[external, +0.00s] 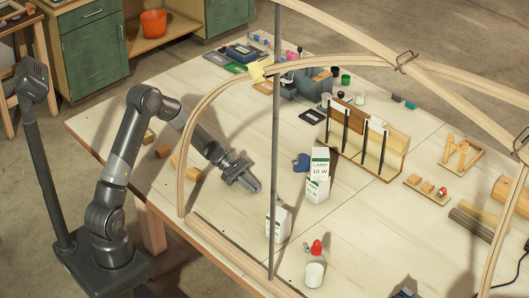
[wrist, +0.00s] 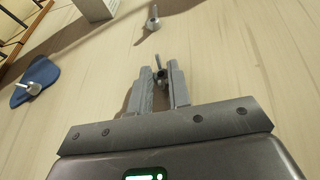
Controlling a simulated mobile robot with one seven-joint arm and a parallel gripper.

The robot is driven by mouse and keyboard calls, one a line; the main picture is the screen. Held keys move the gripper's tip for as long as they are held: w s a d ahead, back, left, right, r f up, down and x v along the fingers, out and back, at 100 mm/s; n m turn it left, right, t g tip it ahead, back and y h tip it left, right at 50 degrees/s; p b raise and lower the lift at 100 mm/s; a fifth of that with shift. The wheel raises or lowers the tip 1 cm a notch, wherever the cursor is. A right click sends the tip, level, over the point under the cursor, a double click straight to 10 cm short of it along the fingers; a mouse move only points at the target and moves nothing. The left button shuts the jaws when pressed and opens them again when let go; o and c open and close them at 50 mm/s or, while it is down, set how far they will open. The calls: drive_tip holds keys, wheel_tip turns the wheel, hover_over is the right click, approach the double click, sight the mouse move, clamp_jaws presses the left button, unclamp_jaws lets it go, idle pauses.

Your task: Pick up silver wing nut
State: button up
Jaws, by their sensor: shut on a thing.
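My gripper (external: 250,184) hangs over the left part of the table, fingers angled down. In the wrist view my gripper (wrist: 163,82) is shut on a small silver wing nut (wrist: 160,74), held between the fingertips with a thin stem sticking up. The fingers partly hide it. A second small silver piece (wrist: 152,20) stands on the wood beyond the fingertips. Another silver piece (wrist: 30,89) lies on a blue pad (wrist: 40,72) at the left. The held wing nut cannot be made out in the external view.
White lamp boxes (external: 318,176) stand right of my gripper, near the blue pad (external: 301,162). Bent lath arches (external: 186,165) and a grey upright rod (external: 275,130) rise over the table. A red-capped bottle (external: 315,271) stands in front. Wood around my gripper is mostly clear.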

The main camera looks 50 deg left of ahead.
clamp_jaws()
drive_tip(key=shift+r, duration=0.1)
drive_tip(key=shift+r, duration=0.55)
wheel_tip(320, 180, up, 3)
drive_tip(key=s+d+r, duration=0.7)
drive_tip(key=s+d, duration=0.1)
drive_tip(key=n+t, duration=0.2)
drive_tip(key=t, duration=0.1)
hover_over(297, 171)
drive_tip(key=shift+y, duration=0.5)
wheel_tip(297, 171, down, 10)
drive_tip(key=shift+w+f, duration=0.1)
